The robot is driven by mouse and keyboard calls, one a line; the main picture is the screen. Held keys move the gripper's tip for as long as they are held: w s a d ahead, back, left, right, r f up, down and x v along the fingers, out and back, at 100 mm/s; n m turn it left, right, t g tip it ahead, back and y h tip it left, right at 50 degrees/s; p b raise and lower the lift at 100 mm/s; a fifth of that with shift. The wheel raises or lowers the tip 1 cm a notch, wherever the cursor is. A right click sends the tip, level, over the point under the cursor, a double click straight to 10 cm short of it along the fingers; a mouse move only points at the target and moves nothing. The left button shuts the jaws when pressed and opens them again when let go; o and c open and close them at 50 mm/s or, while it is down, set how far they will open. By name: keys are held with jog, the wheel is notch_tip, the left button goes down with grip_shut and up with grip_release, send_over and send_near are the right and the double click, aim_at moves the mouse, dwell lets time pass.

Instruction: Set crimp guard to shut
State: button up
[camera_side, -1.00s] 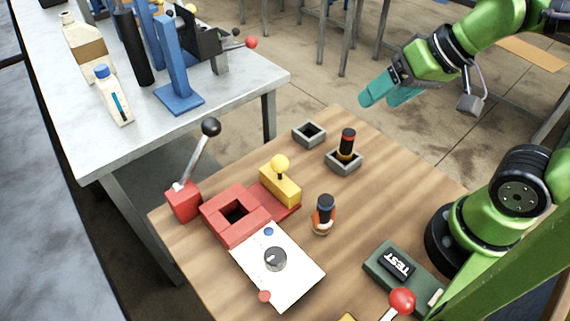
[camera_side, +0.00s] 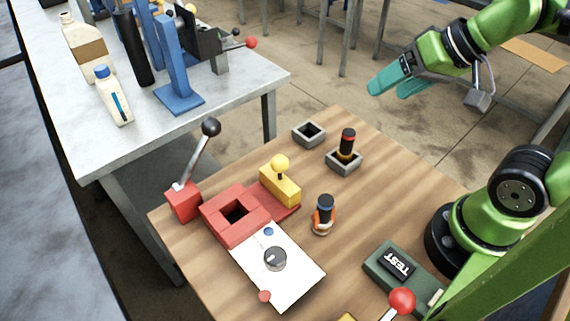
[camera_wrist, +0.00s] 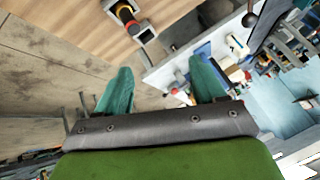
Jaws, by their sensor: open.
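The crimp guard looks to be the yellow block (camera_side: 280,186) with a round yellow knob (camera_side: 280,163) on top. It sits on a red track at the back right of the red crimp block (camera_side: 222,226). The square opening in the red block is uncovered, with the yellow block beside it. My gripper (camera_side: 387,89) is open and empty, high above and beyond the back right of the wooden table, well apart from the yellow block. The wrist view shows the two teal fingers (camera_wrist: 161,68) spread with nothing between them; I cannot make out the guard there.
A lever with a black ball (camera_side: 210,127) rises left of the red block. A white dial panel (camera_side: 277,268) lies in front. An orange-based vial (camera_side: 323,215) stands right of it. Another vial (camera_side: 347,142) stands in a grey socket; the other socket (camera_side: 309,133) is empty.

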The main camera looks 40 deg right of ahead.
jog(key=shift+c, duration=0.5)
jog(key=n+g, duration=0.6)
jog(key=g, duration=0.2)
send_over(280, 156)
jog(key=d, duration=0.3)
jog(key=a+f, duration=0.1)
jog(key=f, duration=0.4)
jog(key=a+f, duration=0.1)
jog(key=f, duration=0.4)
jog(key=a+f, duration=0.1)
jog(key=f, duration=0.4)
jog(key=shift+f, duration=0.35)
grip_shut()
